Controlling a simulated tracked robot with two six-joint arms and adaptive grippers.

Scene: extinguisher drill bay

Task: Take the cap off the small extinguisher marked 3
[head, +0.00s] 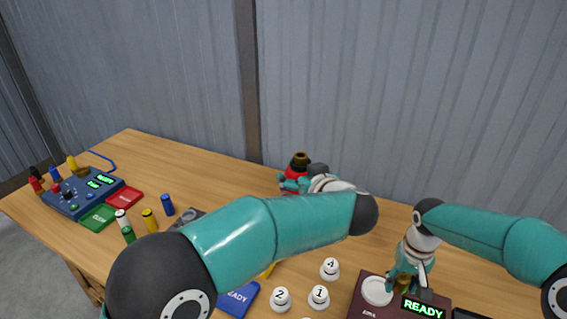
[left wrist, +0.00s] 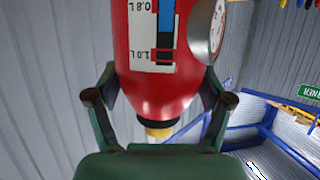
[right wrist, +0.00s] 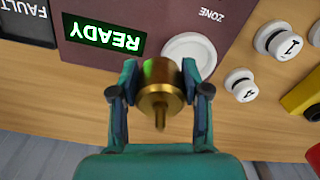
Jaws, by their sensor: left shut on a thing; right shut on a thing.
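A small red extinguisher (head: 296,166) with a dark brass top is held upside down or tilted above the back of the table; I cannot tell which. In the left wrist view its red body (left wrist: 155,88) shows a litre scale, a round gauge and a brass end. No number 3 is readable. My left gripper (left wrist: 160,98) is shut around the body. My right gripper (right wrist: 160,92) is shut on a brass cap-like piece (right wrist: 160,80) with a thin stem, apart from the extinguisher. In the head view the right gripper (head: 405,284) is over the maroon box.
The maroon box (head: 362,309) has a white disc (head: 377,291) and a READY display. White knobs (head: 319,296) stand left of it. Coloured cylinders (head: 150,220) and a blue console (head: 82,192) are at left. The back middle is fairly clear.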

